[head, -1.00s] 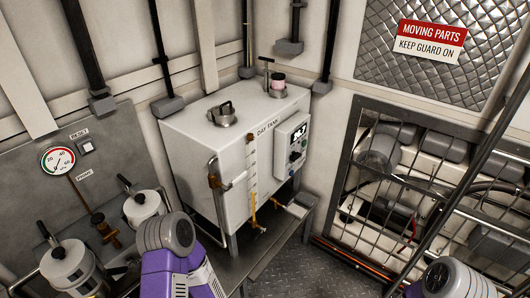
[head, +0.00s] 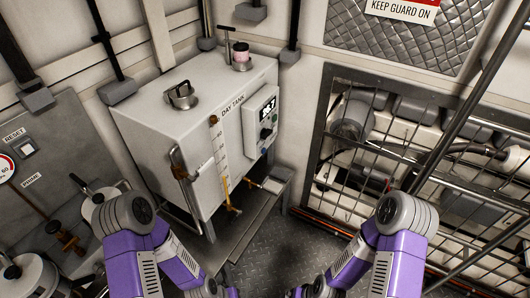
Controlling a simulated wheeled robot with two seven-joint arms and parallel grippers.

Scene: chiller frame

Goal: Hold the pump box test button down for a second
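The pump box (head: 261,121) is a pale box on the right-hand side of the white day tank (head: 165,140) in the head view. It has a small lit display (head: 268,107) at its top and dark round controls (head: 266,133) below. The face is seen at an angle and is small, so I cannot tell which control is the test button. Both my purple and grey arms show at the bottom of the view, below and in front of the tank. They run down out of the picture, and neither gripper shows.
A metal bench (head: 255,213) carries the tank. A barred guard (head: 400,165) covers machinery at the right, crossed by a slanting dark pole. A reset button (head: 25,148) and filter canisters (head: 25,277) are at the left. Dark chequered floor (head: 290,250) shows between my arms.

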